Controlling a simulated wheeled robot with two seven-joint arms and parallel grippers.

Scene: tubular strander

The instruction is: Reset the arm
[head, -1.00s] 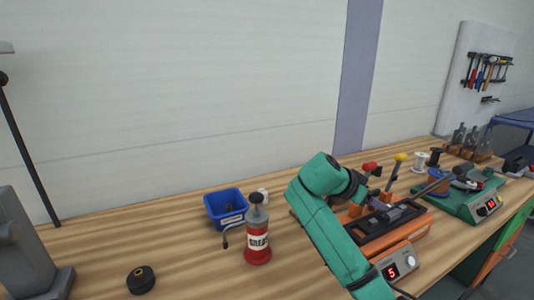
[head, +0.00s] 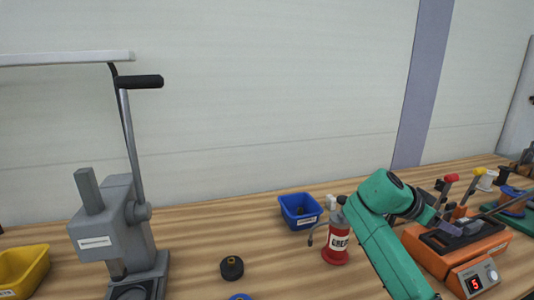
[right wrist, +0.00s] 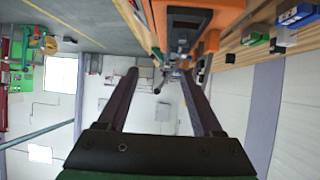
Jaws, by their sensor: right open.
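My right arm, green, comes in from the bottom right in the head view. Its black wrist and right gripper (head: 452,229) are over the orange strander unit (head: 437,259) at the right. In the right wrist view the gripper (right wrist: 160,76) shows two long dark fingers wide apart with nothing held between them. An orange machine part (right wrist: 222,14) is at the top of that view, beyond the fingertips. Whether the gripper touches the unit, I cannot tell. My left gripper is not in view.
A grey lever press (head: 115,235) stands at the left, beside a yellow bin (head: 22,270). A blue bin (head: 300,211), a red grease can (head: 336,243) and a black round part (head: 232,268) are on the wooden bench. The bench between press and can is mostly clear.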

